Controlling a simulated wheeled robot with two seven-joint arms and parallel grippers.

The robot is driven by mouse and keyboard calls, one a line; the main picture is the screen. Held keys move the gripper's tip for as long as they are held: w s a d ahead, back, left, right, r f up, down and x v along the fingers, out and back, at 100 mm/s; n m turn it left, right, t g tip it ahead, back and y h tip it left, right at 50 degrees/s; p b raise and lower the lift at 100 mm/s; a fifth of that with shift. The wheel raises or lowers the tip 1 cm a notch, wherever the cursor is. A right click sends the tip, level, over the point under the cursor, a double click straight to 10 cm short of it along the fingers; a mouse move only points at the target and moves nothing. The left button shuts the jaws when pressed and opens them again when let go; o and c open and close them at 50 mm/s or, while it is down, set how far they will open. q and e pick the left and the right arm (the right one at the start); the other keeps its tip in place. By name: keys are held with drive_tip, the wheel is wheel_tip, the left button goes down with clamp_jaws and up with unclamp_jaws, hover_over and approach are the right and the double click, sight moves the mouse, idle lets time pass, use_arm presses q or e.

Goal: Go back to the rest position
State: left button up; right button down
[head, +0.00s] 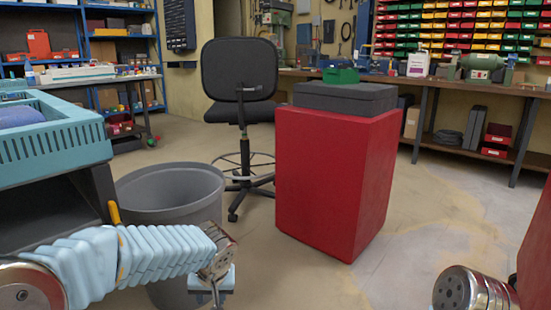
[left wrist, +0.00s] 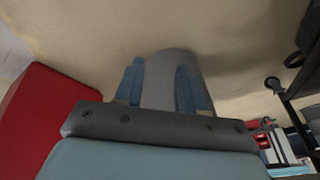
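My left arm comes in from the lower left of the head view, and part of my left gripper (head: 213,285) shows at its end, in front of the grey bin. In the left wrist view the two blue fingers of my left gripper (left wrist: 160,82) stand apart. A grey rounded shape shows between them; it looks like the bin (left wrist: 168,70) beyond, not something held. Only a metal link of my right arm shows at the lower right of the head view; its gripper is out of view. A small green box (head: 341,75) sits on a dark grey case (head: 345,98).
The case rests on a red block (head: 325,185). The grey bin (head: 170,185) stands left of it, beside a light-blue crate (head: 55,145). A black swivel chair (head: 239,70) is behind. A workbench (head: 430,80) lines the back right. Floor right of the block is clear.

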use_arm(q)
drive_tip(key=s+d+f+g+h, duration=0.1)
drive_tip(key=s+f, duration=0.2)
drive_tip(key=f, duration=0.4)
drive_tip(key=s+d+f+m+g+h, duration=0.1)
drive_tip(key=s+f+h, duration=0.1)
drive_tip(key=f, duration=0.5)
drive_tip(key=s+d+f+g+h, duration=0.1)
drive_tip(key=s+f, duration=0.2)
drive_tip(key=f, duration=0.4)
drive_tip(key=s+f+n+h, duration=0.1)
drive_tip(key=s+f+h, duration=0.1)
drive_tip(key=s+f, duration=1)
wheel_tip(320, 180, up, 14)
drive_tip(key=p, duration=1.4)
drive_tip(key=shift+s+d, duration=0.3)
